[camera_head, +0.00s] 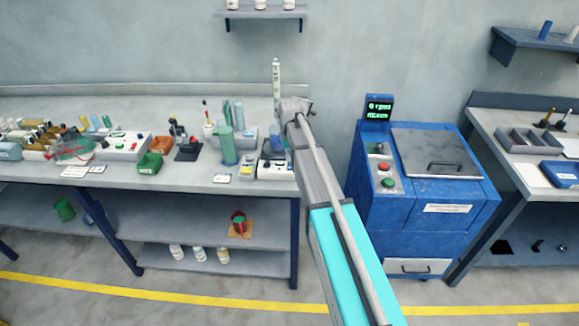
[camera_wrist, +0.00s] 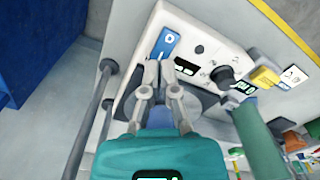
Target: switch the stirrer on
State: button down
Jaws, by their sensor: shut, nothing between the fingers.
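The stirrer is a white box (camera_wrist: 198,35) on the bench, seen close in the wrist view. It has a blue rocker switch (camera_wrist: 163,44) with a white ring mark, a black knob (camera_wrist: 223,76) and small dark displays. A dark grey round plate on it is partly hidden behind my gripper. My gripper (camera_wrist: 161,70) is shut and empty, its fingertips just short of the blue switch; I cannot tell whether they touch it. In the head view the stirrer (camera_head: 272,170) is partly covered by my arm, and my fingertips are not clearly visible.
A green cylinder (camera_wrist: 259,140) stands beside the stirrer, near a yellow block (camera_wrist: 264,78). A dark rod runs along my gripper's left side in the wrist view. A blue cabinet (camera_head: 425,215) with a lit screen stands right of the bench. Several bottles and boxes crowd the bench's left.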

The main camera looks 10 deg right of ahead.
aim_at(290, 163)
jog(key=shift+f+b, duration=0.9)
dwell(0.8)
jog(key=shift+r, duration=0.15)
jog(key=shift+r+p, duration=3.4)
jog(key=shift+p, duration=0.15)
jog(key=s+m, duration=0.3)
jog(key=s, duration=2.4)
jog(key=shift+a, duration=0.45)
